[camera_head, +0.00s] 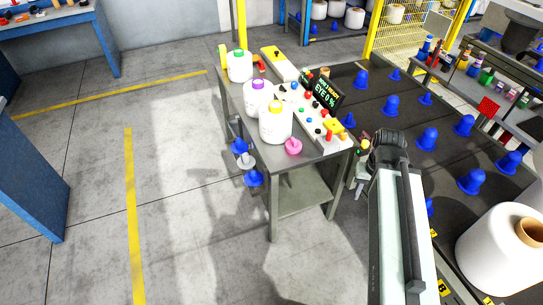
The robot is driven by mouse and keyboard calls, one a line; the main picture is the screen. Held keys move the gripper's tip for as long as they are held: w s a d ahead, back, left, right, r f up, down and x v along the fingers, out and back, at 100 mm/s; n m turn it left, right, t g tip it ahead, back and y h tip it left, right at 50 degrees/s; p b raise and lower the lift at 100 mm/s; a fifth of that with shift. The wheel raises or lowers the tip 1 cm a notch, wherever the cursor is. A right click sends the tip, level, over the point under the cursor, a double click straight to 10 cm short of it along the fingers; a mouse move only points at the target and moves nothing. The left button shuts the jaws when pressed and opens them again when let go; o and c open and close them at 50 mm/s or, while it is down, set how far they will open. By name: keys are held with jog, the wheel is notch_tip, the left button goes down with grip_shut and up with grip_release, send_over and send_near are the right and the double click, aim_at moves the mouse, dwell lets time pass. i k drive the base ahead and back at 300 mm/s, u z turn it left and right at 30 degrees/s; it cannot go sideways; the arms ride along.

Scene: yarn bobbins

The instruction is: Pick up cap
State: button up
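A pink, round cap-like piece (293,146) lies on the near right part of a small grey table (313,166). Behind it on the table stand white bottles with a yellow cap (275,107), a purple cap (258,84) and a green cap (239,53). My arm reaches up from the bottom right. My gripper (361,172) is just right of the table's near right corner, apart from the pink piece. It is small and partly hidden by the arm, so its fingers are unclear.
A control panel with coloured buttons (318,117) and a small screen (328,90) occupies the table's right side. A dark surface with several blue pegs (427,138) lies to the right. A large white bobbin (500,252) is at bottom right. The floor at left is clear.

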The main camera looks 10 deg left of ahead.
aim_at(293, 146)
jog(key=u, duration=0.65)
jog(key=k, duration=1.15)
jog(key=u, duration=0.7)
jog(key=i, duration=0.55)
jog(key=z, duration=0.55)
jog(key=i, duration=1.5)
jog(key=u, duration=0.9)
jog(key=i, duration=0.5)
jog(key=u, duration=0.1)
